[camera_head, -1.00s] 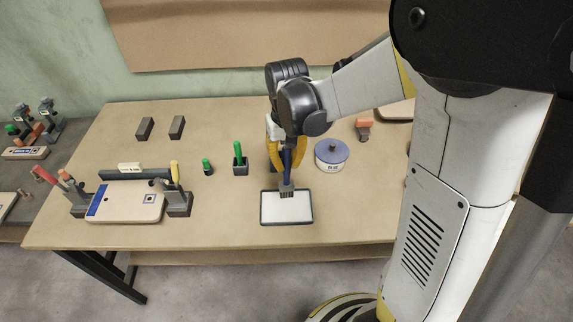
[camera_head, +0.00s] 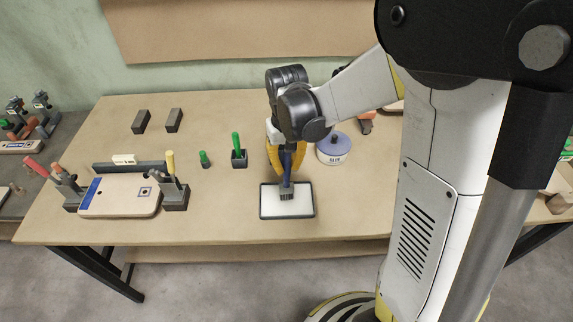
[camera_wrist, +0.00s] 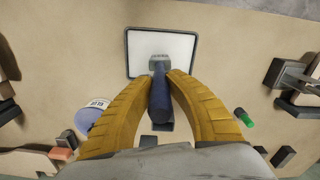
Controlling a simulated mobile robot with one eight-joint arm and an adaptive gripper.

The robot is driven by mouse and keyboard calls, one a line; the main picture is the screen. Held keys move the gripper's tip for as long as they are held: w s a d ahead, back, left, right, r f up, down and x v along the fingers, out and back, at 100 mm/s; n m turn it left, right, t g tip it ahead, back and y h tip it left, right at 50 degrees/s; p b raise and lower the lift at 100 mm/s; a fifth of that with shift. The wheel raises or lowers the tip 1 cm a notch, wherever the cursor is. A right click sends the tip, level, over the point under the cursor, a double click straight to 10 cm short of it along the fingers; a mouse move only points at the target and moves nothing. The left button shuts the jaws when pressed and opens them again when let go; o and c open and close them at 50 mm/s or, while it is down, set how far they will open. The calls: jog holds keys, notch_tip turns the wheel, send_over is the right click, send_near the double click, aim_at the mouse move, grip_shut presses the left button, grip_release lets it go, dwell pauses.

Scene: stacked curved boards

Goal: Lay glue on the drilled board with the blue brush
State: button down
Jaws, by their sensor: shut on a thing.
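My gripper (camera_head: 286,160), with yellow fingers, is shut on the handle of the blue brush (camera_head: 287,180). The brush points down, and its dark bristles are over the white inside of a dark-rimmed tray (camera_head: 262,205). In the wrist view the brush (camera_wrist: 161,98) stands between the fingers (camera_wrist: 162,80), bristles over the tray (camera_wrist: 128,52). I cannot tell whether they touch its surface. The drilled board (camera_head: 115,200), pale with a blue end and a small dark square mark at its right, lies at the left between clamps. No glue shows on its top.
Clamps (camera_head: 175,190) flank the board. Two dark blocks (camera_head: 174,120) lie behind.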

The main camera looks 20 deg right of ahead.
jog(key=shift+f+b, duration=0.55)
dwell(1.7)
jog(key=shift+r, duration=0.15)
jog(key=shift+r+p, duration=2.55)
jog(key=shift+r, duration=0.9)
jog(key=shift+f, duration=0.1)
